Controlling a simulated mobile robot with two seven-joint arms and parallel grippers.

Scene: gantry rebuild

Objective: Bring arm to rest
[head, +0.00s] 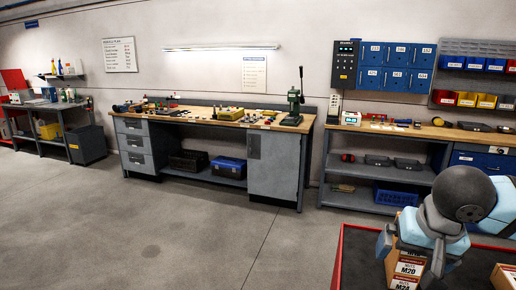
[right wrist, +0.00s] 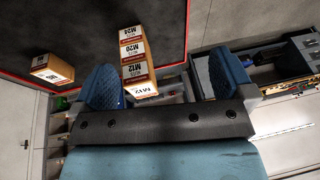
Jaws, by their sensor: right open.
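My right gripper (head: 412,250) is at the lower right of the head view, over a dark tray surface. In the right wrist view its two blue padded fingers (right wrist: 166,84) stand wide apart. A row of small cardboard boxes (right wrist: 133,52) with red-and-white labels, among them M24, M20 and M12, reaches toward the gap between the fingers. I cannot tell how far below the fingers the boxes are. In the head view these boxes (head: 405,268) are partly hidden behind my right gripper. My left gripper is in neither view.
A single box (right wrist: 53,68) lies apart on the red-edged dark surface (head: 352,262); it also shows at the right edge of the head view (head: 504,277). Workbenches (head: 275,165) line the back wall, with blue cabinets (head: 396,66) above. The grey floor (head: 160,235) in front is clear.

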